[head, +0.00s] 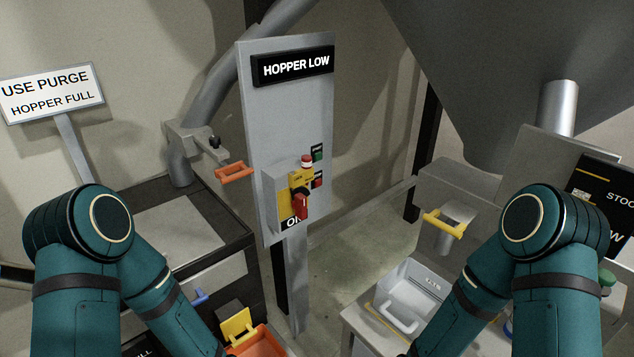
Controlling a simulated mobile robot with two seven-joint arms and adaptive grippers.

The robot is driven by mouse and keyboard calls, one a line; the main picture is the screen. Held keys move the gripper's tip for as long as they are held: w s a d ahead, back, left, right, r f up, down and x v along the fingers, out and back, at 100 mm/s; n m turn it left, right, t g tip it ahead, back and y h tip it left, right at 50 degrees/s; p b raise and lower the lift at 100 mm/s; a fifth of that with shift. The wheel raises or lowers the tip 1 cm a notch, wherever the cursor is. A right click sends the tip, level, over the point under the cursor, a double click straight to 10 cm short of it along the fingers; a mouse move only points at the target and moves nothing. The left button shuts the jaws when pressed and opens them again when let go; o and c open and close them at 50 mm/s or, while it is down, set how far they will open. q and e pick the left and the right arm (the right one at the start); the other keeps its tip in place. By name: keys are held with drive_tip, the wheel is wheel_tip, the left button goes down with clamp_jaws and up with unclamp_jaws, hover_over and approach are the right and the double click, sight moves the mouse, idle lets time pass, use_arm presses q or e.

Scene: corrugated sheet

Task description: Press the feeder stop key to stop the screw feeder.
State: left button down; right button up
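A grey control panel (285,115) stands upright on a post near the middle of the head view. On its right side is a small green key (318,155), with a small red key (317,182) below it. Their labels are too small to read, so I cannot confirm which is the feeder stop key. A grey box (270,202) on the panel carries a red rotary handle (301,207) and a red-topped knob (307,160), which stand close beside the keys. Both my arms reach down past the bottom of the view, and neither gripper shows.
A lit sign (292,66) on the panel reads HOPPER LOW. A sign (52,92) at left reads USE PURGE HOPPER FULL. An orange handle (234,172) stands left of the panel. A white bin (425,282) and a yellow handle (444,223) are at right, below a large hopper (510,60).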

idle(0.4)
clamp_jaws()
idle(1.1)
